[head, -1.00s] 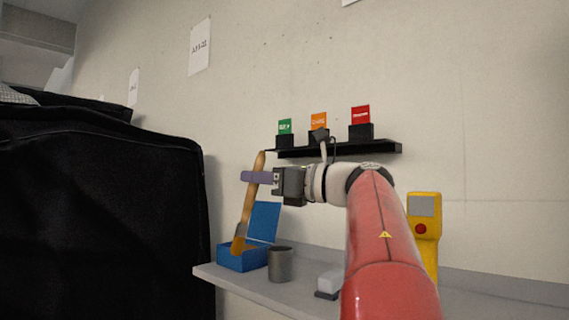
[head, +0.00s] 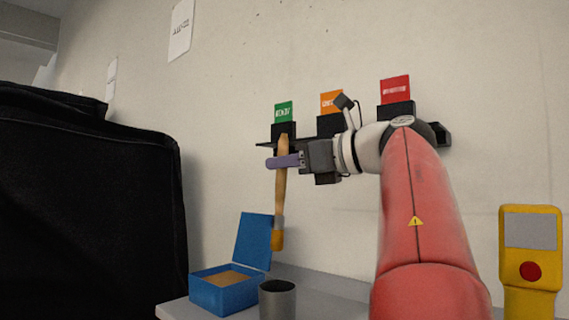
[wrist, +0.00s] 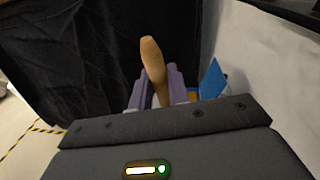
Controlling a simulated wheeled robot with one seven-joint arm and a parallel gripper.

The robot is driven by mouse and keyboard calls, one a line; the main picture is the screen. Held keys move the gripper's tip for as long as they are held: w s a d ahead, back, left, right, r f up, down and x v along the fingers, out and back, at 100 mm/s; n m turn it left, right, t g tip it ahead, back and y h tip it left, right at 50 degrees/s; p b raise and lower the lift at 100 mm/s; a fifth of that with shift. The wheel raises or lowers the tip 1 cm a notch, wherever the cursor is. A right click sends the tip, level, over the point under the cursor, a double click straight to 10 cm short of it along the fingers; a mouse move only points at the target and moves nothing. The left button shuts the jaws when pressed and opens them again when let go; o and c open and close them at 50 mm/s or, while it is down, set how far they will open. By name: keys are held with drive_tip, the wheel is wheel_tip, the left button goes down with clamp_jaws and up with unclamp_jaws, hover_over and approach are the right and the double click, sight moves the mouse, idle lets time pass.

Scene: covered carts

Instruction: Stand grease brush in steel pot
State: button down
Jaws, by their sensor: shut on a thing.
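The grease brush (head: 281,190) has a long wooden handle and hangs nearly upright, bristles down. My gripper (head: 284,161) is shut on the upper part of its handle. The wrist view shows the handle (wrist: 152,65) between the two purple fingers. The steel pot (head: 277,300) is a grey, open-topped cylinder on the shelf, below the brush. The brush tip is above the pot's rim and apart from it. The pot's inside is mostly hidden, and its base is cut off by the frame.
An open blue box (head: 225,291) with brown contents stands left of the pot, its lid raised. A yellow device (head: 530,258) with a red button stands at right. A black wall rack (head: 395,112) with coloured cards is behind my gripper. A black covered cart (head: 85,210) fills the left.

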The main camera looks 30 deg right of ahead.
wheel_tip(320, 180, down, 11)
drive_tip(key=b, duration=1)
drive_tip(key=c, duration=1.3)
unclamp_jaws()
drive_tip(key=shift+o, duration=0.2)
